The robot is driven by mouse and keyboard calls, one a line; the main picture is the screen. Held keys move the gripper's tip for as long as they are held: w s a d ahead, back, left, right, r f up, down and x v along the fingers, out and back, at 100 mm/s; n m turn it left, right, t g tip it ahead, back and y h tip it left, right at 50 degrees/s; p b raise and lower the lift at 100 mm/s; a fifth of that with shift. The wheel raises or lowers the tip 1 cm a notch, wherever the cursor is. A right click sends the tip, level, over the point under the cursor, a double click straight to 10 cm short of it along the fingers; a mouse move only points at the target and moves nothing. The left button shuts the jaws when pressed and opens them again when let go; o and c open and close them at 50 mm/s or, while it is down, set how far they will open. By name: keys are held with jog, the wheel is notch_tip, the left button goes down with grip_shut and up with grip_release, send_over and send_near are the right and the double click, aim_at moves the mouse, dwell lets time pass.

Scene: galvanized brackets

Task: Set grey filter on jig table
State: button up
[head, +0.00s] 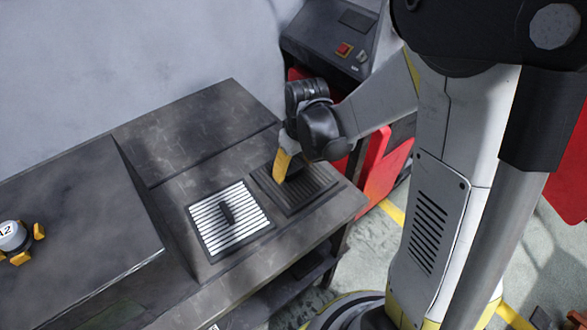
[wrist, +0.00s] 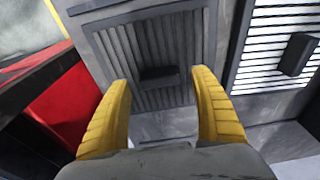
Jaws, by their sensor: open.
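The grey filter (head: 312,184) is a dark ribbed square panel lying flat at the right end of the dark worktable (head: 185,155). In the wrist view the grey filter (wrist: 135,47) lies ahead of the fingers, with a small dark handle (wrist: 160,76) at its middle. My gripper (head: 284,165) is over the filter, partly hiding it in the head view. In the wrist view my gripper (wrist: 161,76) is open, its yellow fingers either side of the handle with gaps. Whether the fingers reach handle height is unclear. I cannot tell which surface is the jig table.
A white slatted filter (head: 205,220) with a dark handle lies just left of the grey one. A raised dark block (head: 75,215) at left carries a white and orange device (head: 14,238) marked A2. A control box (head: 335,40) stands behind, near red panels (head: 375,160).

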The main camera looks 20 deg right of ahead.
aim_at(298, 181)
notch_tip(298, 181, up, 10)
jog(key=s+p, duration=0.2)
jog(key=p, duration=0.1)
jog(key=s+r+m+t, duration=0.3)
jog(key=s+r+t, duration=0.2)
jog(key=s+r, duration=0.5)
jog(key=shift+s+m+h, duration=0.3)
jog(key=shift+s, duration=0.2)
